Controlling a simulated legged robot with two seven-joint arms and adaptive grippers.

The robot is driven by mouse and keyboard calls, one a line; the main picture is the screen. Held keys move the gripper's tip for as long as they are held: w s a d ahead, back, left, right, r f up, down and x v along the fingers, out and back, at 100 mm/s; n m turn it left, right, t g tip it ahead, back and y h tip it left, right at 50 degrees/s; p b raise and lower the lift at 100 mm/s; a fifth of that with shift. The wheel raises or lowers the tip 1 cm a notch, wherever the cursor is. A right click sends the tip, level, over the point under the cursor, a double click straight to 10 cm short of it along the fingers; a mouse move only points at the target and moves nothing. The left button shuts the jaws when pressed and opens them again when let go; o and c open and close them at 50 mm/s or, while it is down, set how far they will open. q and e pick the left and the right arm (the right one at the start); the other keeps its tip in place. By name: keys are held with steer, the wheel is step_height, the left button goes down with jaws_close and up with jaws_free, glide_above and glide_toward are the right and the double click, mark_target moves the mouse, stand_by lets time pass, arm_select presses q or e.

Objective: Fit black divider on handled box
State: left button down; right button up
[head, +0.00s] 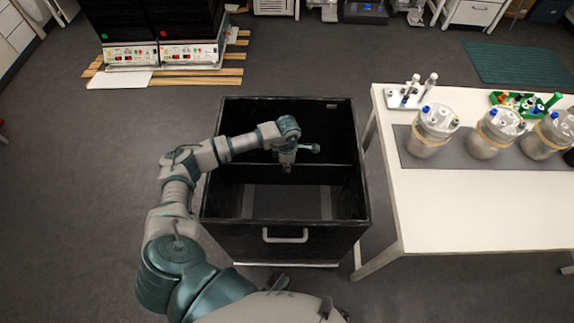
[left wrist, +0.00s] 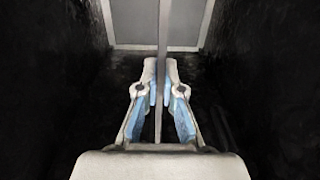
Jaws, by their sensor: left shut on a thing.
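The black handled box (head: 230,238) stands open-topped in front of me, with a pale handle (head: 285,238) on its near wall. The black divider (head: 325,174) spans the box's inside from left to right, about midway between the near and far walls. My left gripper (head: 287,166) reaches down over the middle of the divider and is shut on its upper edge. In the left wrist view the fingers (left wrist: 160,88) lie on both sides of the divider, seen edge-on as a thin strip (left wrist: 162,40). Whether its ends and bottom are fully seated cannot be told. My right gripper is not in view.
A white table (head: 470,215) stands close to the box's right side, carrying several capped vessels (head: 432,130) on a grey mat. Black shaker units (head: 165,40) stand on wooden pallets at the back left. The floor left of the box is clear.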

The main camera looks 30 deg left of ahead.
arm_select(q)
steer(key=shift+f, duration=0.1)
steer(key=shift+f+b, duration=0.35)
steer(key=shift+f, duration=0.2)
steer(key=c, duration=1.2)
jaws_free()
steer(key=shift+r, duration=0.1)
steer(key=shift+c, duration=0.2)
step_height(320, 180, up, 12)
steer(key=shift+w+f, duration=0.1)
steer(key=shift+w, duration=0.05)
